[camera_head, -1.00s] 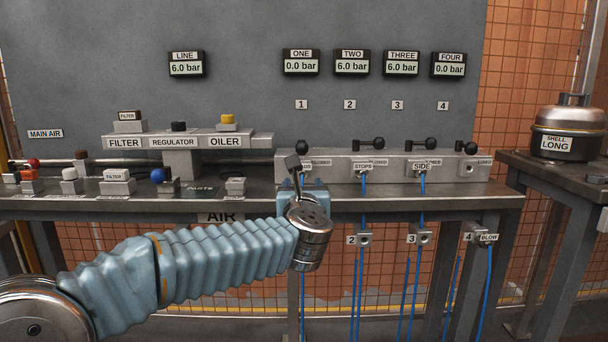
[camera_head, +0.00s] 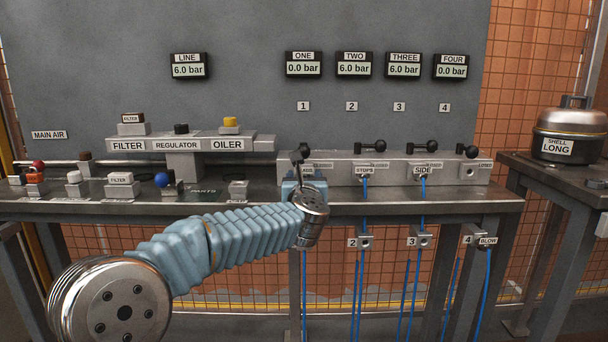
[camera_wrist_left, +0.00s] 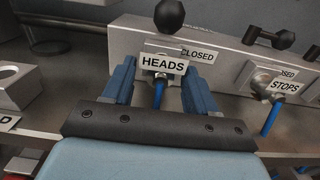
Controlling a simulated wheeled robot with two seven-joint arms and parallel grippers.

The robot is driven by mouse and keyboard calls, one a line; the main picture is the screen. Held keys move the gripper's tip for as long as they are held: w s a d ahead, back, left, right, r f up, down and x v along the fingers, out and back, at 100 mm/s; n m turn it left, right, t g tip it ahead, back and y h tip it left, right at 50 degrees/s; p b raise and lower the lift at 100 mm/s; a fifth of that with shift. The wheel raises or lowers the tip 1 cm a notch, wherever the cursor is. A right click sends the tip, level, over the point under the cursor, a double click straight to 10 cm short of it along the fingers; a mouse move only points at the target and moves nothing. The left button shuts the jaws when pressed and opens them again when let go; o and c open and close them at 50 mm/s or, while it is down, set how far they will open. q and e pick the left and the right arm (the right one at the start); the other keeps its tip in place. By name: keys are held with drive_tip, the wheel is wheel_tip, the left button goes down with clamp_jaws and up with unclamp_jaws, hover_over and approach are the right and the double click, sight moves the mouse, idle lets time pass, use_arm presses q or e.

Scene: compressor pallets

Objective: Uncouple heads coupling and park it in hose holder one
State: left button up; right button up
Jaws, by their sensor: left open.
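The heads coupling, with its HEADS tag (camera_wrist_left: 164,64) and blue hose (camera_wrist_left: 159,94), sits at the manifold's first outlet in the left wrist view. My left gripper (camera_wrist_left: 160,82) is open, with one finger on each side of the coupling and its hose. Contact with the coupling cannot be made out. In the head view my left gripper (camera_head: 302,178) is at the manifold's left end and its wrist hides the coupling. A CLOSED tag (camera_wrist_left: 198,53) shows beside the valve knob (camera_wrist_left: 168,17) above it. Hose holder one is hidden behind my arm. My right gripper is out of view.
The stops coupling (camera_head: 364,171) and side coupling (camera_head: 422,171) sit further right on the manifold (camera_head: 330,166). Holders two (camera_head: 366,242) and three (camera_head: 425,240) look empty below the bench edge; the blow coupling (camera_head: 488,241) is at holder four. Gauge ONE (camera_head: 304,65) reads 0.0 bar.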

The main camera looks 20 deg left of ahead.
use_arm(q)
drive_tip(key=shift+w, duration=0.25)
drive_tip(key=shift+b, duration=0.6)
idle(1.0)
clamp_jaws()
idle(0.3)
drive_tip(key=shift+b+v, duration=0.8)
drive_tip(key=shift+v, duration=0.25)
drive_tip(key=shift+b+v, duration=1.1)
drive_tip(key=shift+v, duration=0.85)
